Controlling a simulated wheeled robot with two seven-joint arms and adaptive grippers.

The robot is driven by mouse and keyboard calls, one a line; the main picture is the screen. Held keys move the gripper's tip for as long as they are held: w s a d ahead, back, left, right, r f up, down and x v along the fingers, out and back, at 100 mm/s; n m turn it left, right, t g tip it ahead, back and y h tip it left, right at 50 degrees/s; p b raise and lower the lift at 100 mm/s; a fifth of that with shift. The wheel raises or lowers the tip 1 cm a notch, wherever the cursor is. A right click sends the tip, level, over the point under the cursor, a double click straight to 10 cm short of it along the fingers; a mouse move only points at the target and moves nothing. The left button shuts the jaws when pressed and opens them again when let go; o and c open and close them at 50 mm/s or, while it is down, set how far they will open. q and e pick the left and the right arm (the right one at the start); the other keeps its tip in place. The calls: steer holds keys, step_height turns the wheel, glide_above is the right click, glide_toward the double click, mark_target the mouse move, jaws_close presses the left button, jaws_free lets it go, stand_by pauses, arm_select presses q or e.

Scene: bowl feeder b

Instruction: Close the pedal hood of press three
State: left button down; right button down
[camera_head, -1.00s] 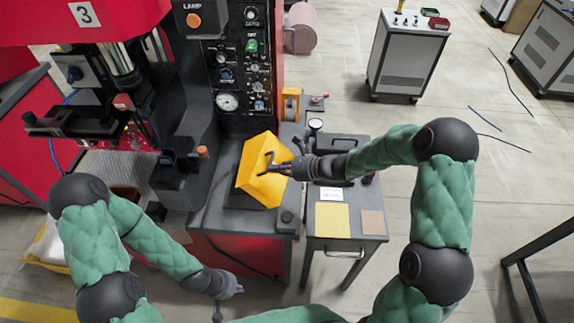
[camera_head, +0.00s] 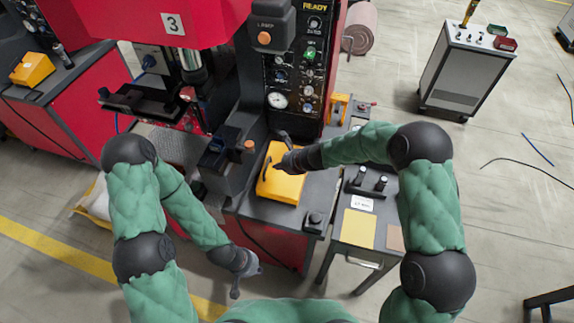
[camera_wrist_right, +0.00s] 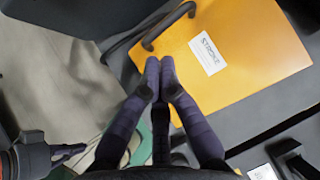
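The yellow pedal hood (camera_head: 281,186) sits on the dark bench ledge of press three (camera_head: 200,20), which carries a "3" sign. It lies low, close to flat on the ledge. Its dark bar handle shows in the right wrist view beside the label on the yellow hood (camera_wrist_right: 240,60). My right gripper (camera_head: 284,160) is at the hood's upper side. In the right wrist view its fingertips (camera_wrist_right: 160,68) are together, at the hood's edge just below the handle, with nothing visible between them. My left gripper (camera_head: 240,285) hangs low in front of the press, away from the hood.
A small side table (camera_head: 345,255) with yellow and tan pads stands right of the ledge. A control panel (camera_head: 297,60) rises behind the hood. Another red press with a yellow hood (camera_head: 32,69) is at far left. A grey cabinet (camera_head: 465,72) stands behind right, with open floor around it.

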mark_target(264, 173)
steer(key=a+f, duration=0.1)
steer(key=a+f+b, duration=0.1)
steer(key=w+a+f, duration=0.1)
steer(key=a, duration=0.1)
steer(key=shift+w+a+f+b, duration=0.25)
steer(key=shift+a+f+b, duration=0.25)
steer(key=shift+a, duration=0.2)
steer(key=shift+a+f, duration=0.2)
